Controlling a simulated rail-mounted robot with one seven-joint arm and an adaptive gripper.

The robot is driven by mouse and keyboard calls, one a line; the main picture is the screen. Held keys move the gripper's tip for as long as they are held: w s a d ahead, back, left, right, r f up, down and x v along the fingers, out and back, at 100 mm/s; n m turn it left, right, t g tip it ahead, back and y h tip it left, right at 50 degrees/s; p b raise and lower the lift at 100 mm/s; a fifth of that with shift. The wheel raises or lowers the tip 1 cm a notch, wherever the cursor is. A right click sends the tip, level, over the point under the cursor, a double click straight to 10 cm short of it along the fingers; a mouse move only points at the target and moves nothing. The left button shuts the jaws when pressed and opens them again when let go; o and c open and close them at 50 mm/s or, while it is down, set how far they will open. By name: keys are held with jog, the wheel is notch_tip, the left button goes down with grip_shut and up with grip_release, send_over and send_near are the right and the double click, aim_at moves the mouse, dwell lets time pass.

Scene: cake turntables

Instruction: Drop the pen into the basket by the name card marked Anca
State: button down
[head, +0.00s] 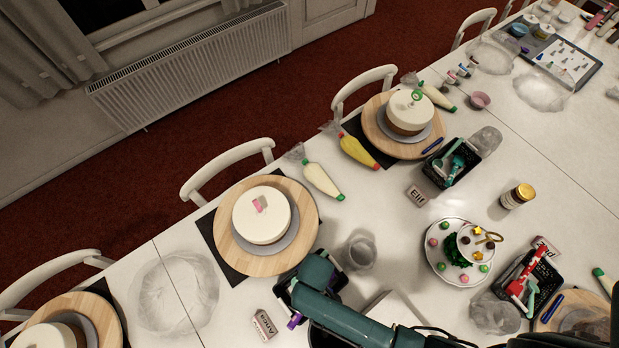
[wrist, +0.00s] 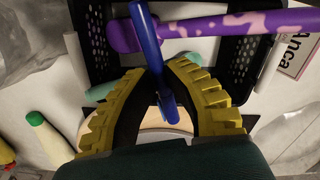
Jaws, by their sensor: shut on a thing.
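My gripper (wrist: 160,85) is shut on the blue pen (wrist: 150,40), gripping it between its yellow-and-black fingers. The pen points up the wrist view and lies over the opening of the black perforated basket (wrist: 240,68). I cannot tell whether it touches anything inside. The name card marked Anca (wrist: 298,50) is right of the basket. In the head view the card (head: 263,325) lies left of the basket (head: 336,262), which my teal arm mostly hides. The held pen and fingertips are hidden there.
A purple patterned utensil (wrist: 225,25) lies across the basket, behind the pen. A cake (head: 262,216) on a turntable is up and left of it. A clear cup (head: 361,250) stands just right. Another basket (head: 462,163) is by the Elli card (head: 415,195).

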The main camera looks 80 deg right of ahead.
jog(key=c, duration=1)
grip_release()
jog(key=shift+c, duration=0.2)
notch_tip(320, 180, up, 12)
jog(key=w+a+r+n+t+p, duration=0.15)
jog(key=w+r+t+p, duration=0.4)
jog(key=w+r, duration=1.3)
jog(key=w+a+r+n+t+p, duration=0.15)
jog(key=w+r+t, duration=0.3)
jog(key=r, duration=0.85)
jog(key=w+a+r+t+p, duration=0.25)
jog(key=w+r, duration=0.25)
jog(key=r, duration=0.8)
jog(key=s+r+t, duration=0.2)
jog(key=r+t, duration=0.3)
jog(key=r, duration=0.6)
jog(key=s+r+n+t, duration=0.1)
jog(key=s+r+t, duration=0.2)
jog(key=r, duration=0.9)
jog(key=shift+a+r+n+t+p, duration=0.25)
jog(key=shift+n+t+p, duration=0.05)
jog(key=shift+t, duration=0.55)
